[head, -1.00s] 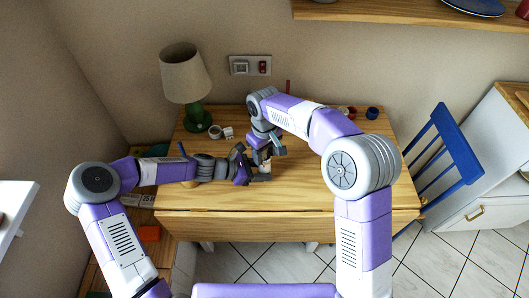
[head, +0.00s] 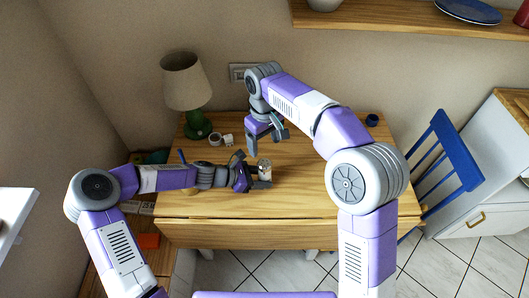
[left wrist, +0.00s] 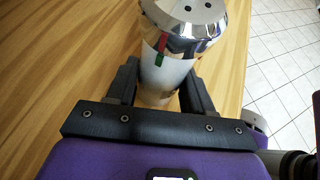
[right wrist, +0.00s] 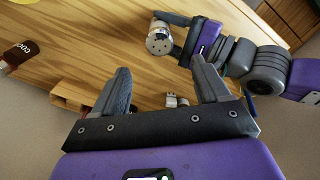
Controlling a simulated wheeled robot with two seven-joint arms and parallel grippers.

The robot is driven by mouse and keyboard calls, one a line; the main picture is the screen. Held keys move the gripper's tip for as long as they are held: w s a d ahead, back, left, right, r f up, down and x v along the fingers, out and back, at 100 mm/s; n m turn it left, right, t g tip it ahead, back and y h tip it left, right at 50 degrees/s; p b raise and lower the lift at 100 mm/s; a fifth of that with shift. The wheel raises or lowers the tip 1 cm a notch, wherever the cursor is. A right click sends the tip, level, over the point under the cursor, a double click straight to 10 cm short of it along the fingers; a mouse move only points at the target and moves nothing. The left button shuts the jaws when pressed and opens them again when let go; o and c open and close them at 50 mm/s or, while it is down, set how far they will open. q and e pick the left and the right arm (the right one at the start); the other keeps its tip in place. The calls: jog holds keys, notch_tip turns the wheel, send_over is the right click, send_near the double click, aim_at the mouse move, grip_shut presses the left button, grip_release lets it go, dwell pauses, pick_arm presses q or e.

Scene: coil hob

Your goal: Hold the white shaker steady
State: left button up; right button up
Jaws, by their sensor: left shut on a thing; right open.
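The white shaker (head: 264,166) has a shiny metal top with holes and stands roughly upright over the table. My left gripper (head: 259,177) is shut on its white body from the left. In the left wrist view the shaker (left wrist: 172,58) sits between both fingers, with a small red and green mark near its cap; its base is hidden. My right gripper (head: 268,143) is open and empty, behind and above the shaker, apart from it. The right wrist view shows the shaker's holed top (right wrist: 159,40) beyond the open fingers.
A lamp (head: 186,85) with a green base and small white items (head: 215,137) stand at the back left. A dark cocoa jar (right wrist: 20,52) shows in the right wrist view.

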jog(key=shift+r, duration=1.55)
pick_arm(q)
jog(key=o, duration=1.1)
jog(key=p+v, duration=0.5)
jog(key=v, duration=0.2)
jog(key=shift+a+r, duration=0.1)
jog(key=shift+r, duration=0.05)
jog(key=shift+s+a+r, duration=0.15)
jog(key=shift+a, duration=0.2)
pick_arm(e)
notch_tip(320, 180, up, 5)
jog(key=shift+r, duration=0.1)
pick_arm(q)
jog(key=shift+o, duration=0.7)
